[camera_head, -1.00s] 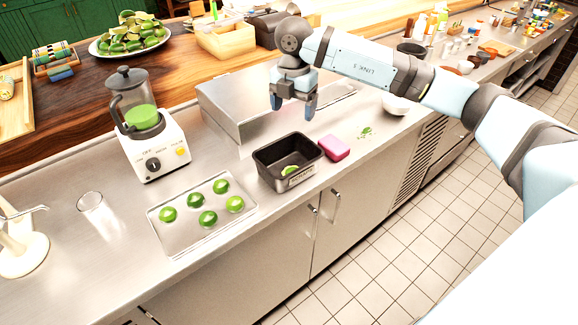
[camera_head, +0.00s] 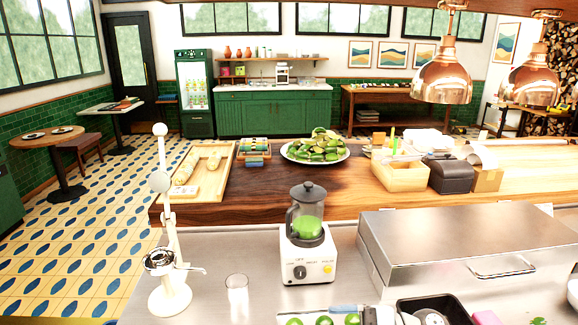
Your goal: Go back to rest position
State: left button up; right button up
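My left gripper is not in view. At the bottom edge, a pale blue and grey piece (camera_head: 345,308), which looks like part of my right gripper, lies across the back of the lime tray. Its fingers cannot be made out, and the rest of it is cut off. Whole green limes (camera_head: 324,321) show just below it. The black bin (camera_head: 440,302) is cut off by the bottom edge. A pink block (camera_head: 486,318) sits beside it.
A blender (camera_head: 308,262) with green juice, a glass (camera_head: 237,290) and a white juicer stand (camera_head: 168,298) stand on the steel counter. A large steel box (camera_head: 470,235) is at right. A lime platter (camera_head: 316,150) sits on the wooden ledge behind. Copper lamps (camera_head: 447,78) hang above.

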jog(key=s+d+f+m+t+h+p, duration=0.2)
jog(key=s+d+f+m+t+h, duration=0.3)
jog(key=f+m, duration=0.6)
jog(key=s+d+f+m+t+h+p, duration=0.2)
jog(key=s+d+f+m+t+h, duration=0.3)
jog(key=s+f+m+h, duration=0.4)
jog(key=s+f+m, duration=0.1)
jog(key=s+m, duration=0.1)
jog(key=m, duration=0.1)
jog(key=shift+s+f+m+t+h, duration=0.25)
jog(key=shift+f+m+t+h, duration=0.1)
jog(key=shift+m+t+h, duration=0.05)
jog(key=shift+d, duration=0.1)
